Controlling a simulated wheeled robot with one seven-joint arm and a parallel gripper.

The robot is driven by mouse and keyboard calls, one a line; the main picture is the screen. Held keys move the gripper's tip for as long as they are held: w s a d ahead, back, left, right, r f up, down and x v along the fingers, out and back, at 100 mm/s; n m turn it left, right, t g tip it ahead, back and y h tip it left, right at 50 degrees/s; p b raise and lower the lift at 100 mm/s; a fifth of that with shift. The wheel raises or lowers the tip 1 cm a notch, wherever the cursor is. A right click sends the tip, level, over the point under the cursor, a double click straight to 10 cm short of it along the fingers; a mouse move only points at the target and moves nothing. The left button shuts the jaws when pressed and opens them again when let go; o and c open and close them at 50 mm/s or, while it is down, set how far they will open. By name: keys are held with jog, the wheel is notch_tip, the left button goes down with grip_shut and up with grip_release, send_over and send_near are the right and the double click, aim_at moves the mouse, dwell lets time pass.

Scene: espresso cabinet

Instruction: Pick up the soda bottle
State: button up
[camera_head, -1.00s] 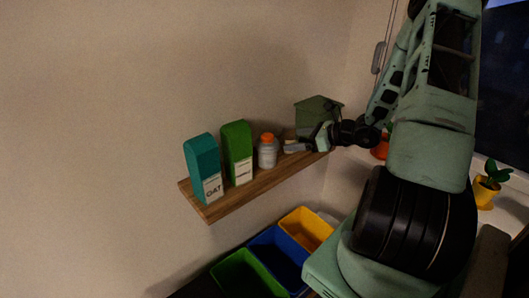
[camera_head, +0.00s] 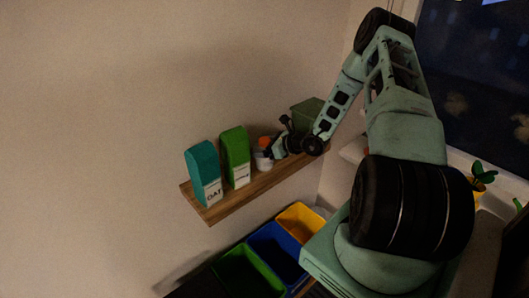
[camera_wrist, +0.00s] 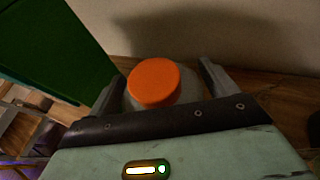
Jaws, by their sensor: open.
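The soda bottle is a small grey-white bottle with an orange cap. In the head view the bottle (camera_head: 263,160) stands on the wooden shelf (camera_head: 235,200), to the right of the green carton. My gripper (camera_head: 275,150) is at its right side and hides part of it. In the wrist view the orange cap (camera_wrist: 154,82) lies between the two open fingers of my gripper (camera_wrist: 162,90), with the grey bottle shoulder around it. I cannot tell whether either finger touches the bottle.
A green carton (camera_head: 236,157) stands close left of the bottle, and a teal carton (camera_head: 203,172) further left. A dark green box (camera_head: 306,112) is behind my gripper at the shelf's right end. Green (camera_head: 232,262), blue and yellow bins sit below the shelf.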

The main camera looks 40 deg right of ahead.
jog(key=shift+w+f, duration=0.1)
jog(key=shift+w, duration=0.1)
jog(key=c, duration=1.1)
